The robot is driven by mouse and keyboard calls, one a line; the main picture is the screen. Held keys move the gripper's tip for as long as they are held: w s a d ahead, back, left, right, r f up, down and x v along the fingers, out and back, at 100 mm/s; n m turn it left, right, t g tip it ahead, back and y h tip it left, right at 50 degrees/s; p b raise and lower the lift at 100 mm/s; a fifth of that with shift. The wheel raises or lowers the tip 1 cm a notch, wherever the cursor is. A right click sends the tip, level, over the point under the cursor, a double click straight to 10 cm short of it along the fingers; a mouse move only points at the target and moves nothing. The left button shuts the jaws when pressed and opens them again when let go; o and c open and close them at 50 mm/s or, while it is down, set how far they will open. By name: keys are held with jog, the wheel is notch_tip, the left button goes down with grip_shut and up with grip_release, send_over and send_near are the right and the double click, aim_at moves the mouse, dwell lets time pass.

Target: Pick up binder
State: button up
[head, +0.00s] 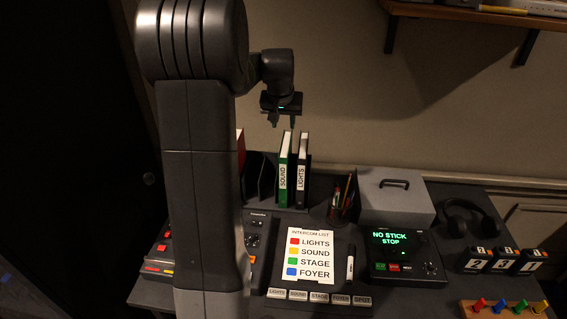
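A green binder (285,172) labelled SOUND stands upright at the back of the desk. A black binder (301,175) labelled LIGHTS stands upright just to its right. Part of a red binder-like item (240,152) shows farther left, mostly hidden behind my arm. My gripper (284,124) points down above and slightly behind the tops of the two binders in the picture. Its fingers are apart with nothing visible between them.
A pen cup (341,206) and a grey box (396,200) stand right of the binders. The desk also holds an intercom list card (311,256), a device with a green-text screen (392,240), headphones (468,217) and numbered blocks (502,262). A wall shelf (470,12) is at upper right.

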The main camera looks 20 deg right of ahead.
aim_at(285, 144)
jog(key=p+x, duration=0.1)
jog(key=x, duration=0.7)
jog(key=shift+s+f, duration=0.1)
jog(key=p+x, duration=0.2)
jog(key=x, duration=0.2)
jog(key=shift+d+f, duration=0.1)
jog(key=shift+f, duration=0.45)
jog(key=shift+f+b, duration=0.25)
jog(key=shift+b, duration=0.15)
jog(key=shift+d, duration=0.1)
grip_shut()
